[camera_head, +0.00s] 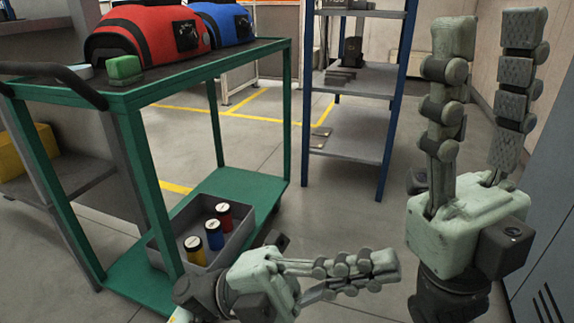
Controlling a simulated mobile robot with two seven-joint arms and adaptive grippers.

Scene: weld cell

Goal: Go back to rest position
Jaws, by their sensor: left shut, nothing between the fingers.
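My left gripper (384,266) is low in the middle of the head view. It points to the right, with its fingers together and nothing between them. It is in front of the green cart's lower right side, above the floor. My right gripper (485,45) stands upright at the right of the view, its fingers pointing up. The two fingers are clearly apart, and the gap between them is empty. Neither gripper appears to touch anything.
A green cart (215,62) on the left carries a red case (145,32), a blue case (228,24) and a green block (124,68). Its lower shelf holds a grey bin (233,237) with three canisters. A blue-framed rack (345,145) stands behind. Grey cabinets (555,220) are close on the right.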

